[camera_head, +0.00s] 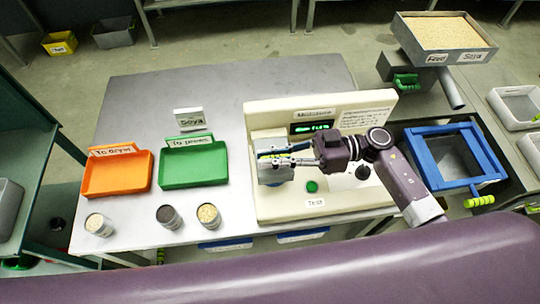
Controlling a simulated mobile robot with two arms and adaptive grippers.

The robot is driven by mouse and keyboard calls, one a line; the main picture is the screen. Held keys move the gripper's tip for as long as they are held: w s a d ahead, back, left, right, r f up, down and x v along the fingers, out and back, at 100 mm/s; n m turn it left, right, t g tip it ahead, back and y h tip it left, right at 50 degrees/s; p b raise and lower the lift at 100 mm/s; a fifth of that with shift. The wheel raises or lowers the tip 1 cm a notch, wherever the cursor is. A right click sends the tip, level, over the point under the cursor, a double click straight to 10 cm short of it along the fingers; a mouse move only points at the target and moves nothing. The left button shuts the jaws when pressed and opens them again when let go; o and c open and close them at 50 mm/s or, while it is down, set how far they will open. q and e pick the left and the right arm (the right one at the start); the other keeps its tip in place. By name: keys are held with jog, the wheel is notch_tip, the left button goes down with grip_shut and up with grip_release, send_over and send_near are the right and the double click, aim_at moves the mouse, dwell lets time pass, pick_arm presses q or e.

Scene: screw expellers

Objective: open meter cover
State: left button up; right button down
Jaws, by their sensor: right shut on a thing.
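The moisture meter (335,195) is a cream box with an upright back panel on the grey table. Its panel carries a small display with green digits. A grey metal cover (272,176) is at the meter's left side, with a yellow-green handle partly hidden by my fingers. My right gripper (291,155) comes in from the right over the meter and is shut on the cover's handle. How far the cover is raised is hard to tell. My left gripper is not in view.
An orange tray (117,173) and a green tray (194,166) lie left of the meter. Several small cups, including a dark-filled one (168,216), stand near the front edge. A blue-framed box (453,156) and a grain hopper (445,33) are at right. The table's back left is clear.

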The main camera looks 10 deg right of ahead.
jog(key=shift+r+p, duration=0.25)
jog(key=shift+p, duration=0.3)
jog(key=r+m+p, duration=0.1)
jog(key=p, duration=0.1)
jog(key=w+m+p, duration=0.1)
jog(key=p, duration=0.1)
jog(key=shift+r+m, duration=0.4)
jog(key=shift+w+r+p, duration=0.45)
jog(key=shift+w, duration=0.2)
jog(key=shift+w+r, duration=0.55)
jog(key=shift+w, duration=0.25)
